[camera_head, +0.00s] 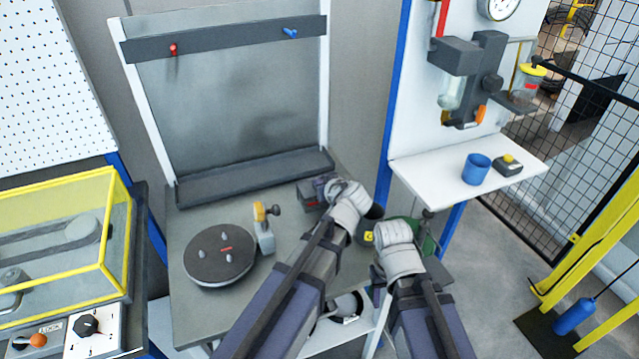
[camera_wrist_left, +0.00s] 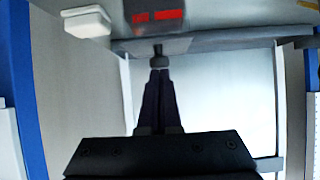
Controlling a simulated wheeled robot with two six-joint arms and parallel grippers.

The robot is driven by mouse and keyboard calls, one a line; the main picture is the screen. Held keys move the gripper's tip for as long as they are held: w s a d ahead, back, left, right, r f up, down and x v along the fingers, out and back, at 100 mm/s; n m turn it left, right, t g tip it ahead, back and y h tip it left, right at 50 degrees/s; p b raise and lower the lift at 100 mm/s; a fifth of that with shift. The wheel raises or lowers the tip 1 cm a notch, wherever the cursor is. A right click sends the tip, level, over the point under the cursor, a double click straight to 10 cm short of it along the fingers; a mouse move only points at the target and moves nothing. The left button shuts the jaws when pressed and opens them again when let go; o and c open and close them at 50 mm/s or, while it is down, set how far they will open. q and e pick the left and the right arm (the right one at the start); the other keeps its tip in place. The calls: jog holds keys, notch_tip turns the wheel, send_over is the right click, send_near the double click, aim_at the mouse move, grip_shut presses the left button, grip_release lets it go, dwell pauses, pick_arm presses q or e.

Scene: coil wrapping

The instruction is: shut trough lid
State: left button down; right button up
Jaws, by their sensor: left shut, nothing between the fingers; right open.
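A long dark trough (camera_head: 255,180) lies along the foot of a grey back panel (camera_head: 240,95); I cannot tell which part is its lid.
A round dark turntable (camera_head: 219,256) with pegs stands on the bench, with a small grey clamp (camera_head: 264,230) beside it. A yellow-framed clear cover (camera_head: 65,240) stands at the left. A white shelf (camera_head: 425,175) at the right carries a blue cup (camera_head: 476,169).

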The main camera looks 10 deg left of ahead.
pick_arm(q)
jog(key=shift+s+d+f, duration=0.1)
jog(key=shift+s+f, duration=0.25)
pick_arm(e)
jog(key=shift+s+f, duration=0.15)
jog(key=shift+f, duration=0.15)
pick_arm(q)
jog(key=shift+w+a+b, duration=0.35)
jog(key=shift+w+b, duration=0.05)
jog(key=shift+b, duration=0.15)
pick_arm(e)
jog(key=shift+s+d+f, duration=0.15)
jog(key=shift+s+d, duration=0.1)
jog(key=shift+s, duration=0.1)
pick_arm(q)
jog(key=shift+w+r, duration=0.1)
